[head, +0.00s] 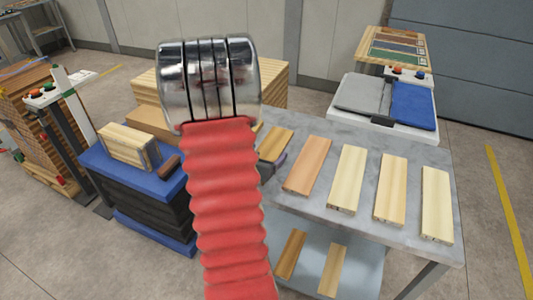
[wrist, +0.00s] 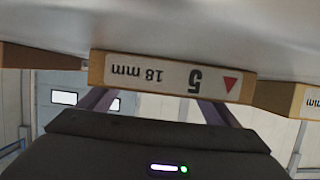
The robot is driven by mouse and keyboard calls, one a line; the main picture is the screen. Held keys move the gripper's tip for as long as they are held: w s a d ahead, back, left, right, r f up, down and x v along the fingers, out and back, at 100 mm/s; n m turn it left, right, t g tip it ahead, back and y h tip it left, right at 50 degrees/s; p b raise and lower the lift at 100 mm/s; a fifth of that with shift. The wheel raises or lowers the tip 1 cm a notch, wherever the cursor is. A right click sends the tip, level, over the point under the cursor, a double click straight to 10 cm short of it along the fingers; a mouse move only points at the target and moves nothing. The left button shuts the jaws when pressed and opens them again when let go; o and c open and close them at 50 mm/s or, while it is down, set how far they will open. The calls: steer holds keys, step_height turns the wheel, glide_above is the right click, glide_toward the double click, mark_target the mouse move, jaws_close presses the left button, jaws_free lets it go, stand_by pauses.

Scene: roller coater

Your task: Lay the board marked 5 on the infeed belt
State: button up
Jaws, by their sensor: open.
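The board marked 5 (wrist: 165,76) shows its end label, upside down with "18 mm" and a red triangle, in the wrist view. My gripper (wrist: 156,106) is open, with its two dark fingers apart just in front of and below that label in the picture. I cannot tell whether they touch the board. In the head view a dark finger (head: 273,167) shows beside my red-sleeved arm, close to a partly hidden board (head: 275,145). The labels are not readable there. I cannot make out the infeed belt with certainty.
Several pale boards (head: 347,178) lie spaced apart on the grey table (head: 420,262). In the wrist view, neighbouring boards (wrist: 290,99) stand on both sides. Two boards (head: 331,270) lie on the lower shelf. A blue-topped stand (head: 100,163) carrying wood is at left.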

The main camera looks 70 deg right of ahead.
steer(key=shift+a+r, duration=0.1)
steer(key=shift+r, duration=0.05)
steer(key=v, duration=0.7)
steer(key=shift+a, duration=0.1)
steer(key=shift+w, duration=0.1)
stand_by(0.8)
